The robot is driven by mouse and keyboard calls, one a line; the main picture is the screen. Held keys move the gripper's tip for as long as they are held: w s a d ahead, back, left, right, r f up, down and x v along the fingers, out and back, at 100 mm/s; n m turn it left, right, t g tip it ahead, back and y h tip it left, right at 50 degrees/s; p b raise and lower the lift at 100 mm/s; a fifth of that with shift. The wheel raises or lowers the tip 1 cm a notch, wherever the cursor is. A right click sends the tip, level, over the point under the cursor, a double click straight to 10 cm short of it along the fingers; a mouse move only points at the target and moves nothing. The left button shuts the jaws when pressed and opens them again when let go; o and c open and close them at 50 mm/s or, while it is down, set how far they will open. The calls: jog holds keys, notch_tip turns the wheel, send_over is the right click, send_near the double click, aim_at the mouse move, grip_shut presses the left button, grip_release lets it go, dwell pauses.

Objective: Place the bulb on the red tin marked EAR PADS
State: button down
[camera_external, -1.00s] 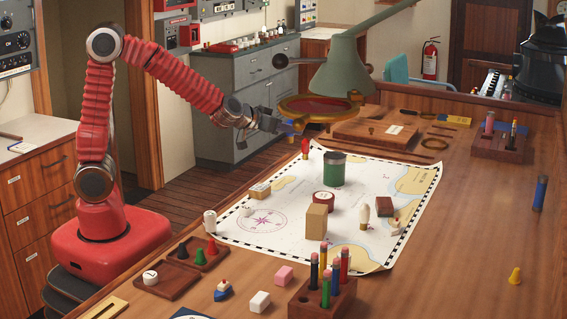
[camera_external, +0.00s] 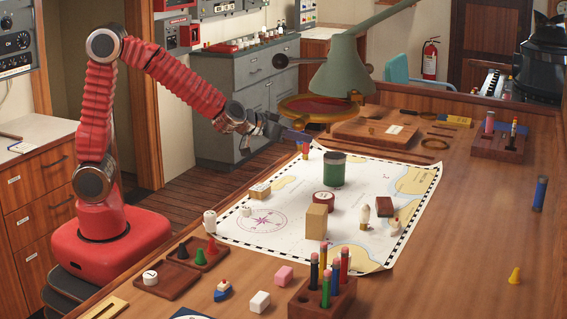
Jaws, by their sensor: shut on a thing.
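A cream, bulb-shaped thing (camera_external: 363,214), which looks like the bulb, stands on the chart, right of the cardboard-coloured block. A low round red tin (camera_external: 324,200) with a pale top lies near the chart's middle, behind that block; its marking is too small to read. My gripper (camera_external: 302,138) is at the chart's far left edge, well behind and left of both. Its bluish jaws are shut at a small red and yellow thing (camera_external: 306,149). The jaws partly cover its top, and its contact with the chart is unclear.
A green can (camera_external: 333,170) stands just right of my gripper. The tan block (camera_external: 317,222) stands in front of the red tin. A dark red box (camera_external: 384,207) is beside the bulb-shaped thing. The green lamp (camera_external: 343,70) and a round magnifier hang close behind my gripper.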

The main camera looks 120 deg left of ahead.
jog(key=w+d+r+m+t+h, duration=0.1)
jog(key=w+d+r, duration=0.1)
jog(key=w+d, duration=0.5)
jog(key=w+d+r+m+t+h, duration=0.1)
jog(key=w+d+r+m+t, duration=0.1)
jog(key=w+d, duration=0.5)
jog(key=shift+w+d+r, duration=0.25)
jog(key=shift+w+d, duration=0.05)
jog(key=shift+d, duration=0.3)
send_over(324, 195)
jog(key=shift+d+f, duration=0.15)
jog(key=shift+f, duration=3)
jog(key=shift+f, duration=1.85)
jog(key=shift+f, duration=0.1)
